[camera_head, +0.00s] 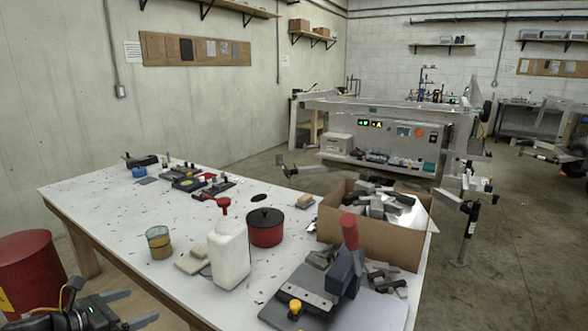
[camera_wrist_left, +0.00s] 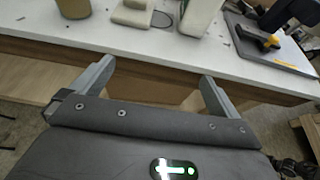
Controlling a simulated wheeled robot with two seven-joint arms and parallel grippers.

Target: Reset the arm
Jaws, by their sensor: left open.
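My left gripper (camera_head: 132,307) is low at the bottom left of the head view, beside the front edge of the white-topped workbench (camera_head: 110,205). In the left wrist view its two grey fingers (camera_wrist_left: 152,82) are spread wide apart. Nothing is between them. The bench's front edge (camera_wrist_left: 150,58) passes just beyond the fingertips. My right gripper does not show in either view.
The bench holds a white bottle (camera_head: 229,255), a red pot (camera_head: 265,230), an amber jar (camera_head: 159,245), a clamp tool with a red handle (camera_head: 349,235) and a cardboard box (camera_head: 370,237) of metal offcuts. A red drum (camera_head: 32,270) stands at the left.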

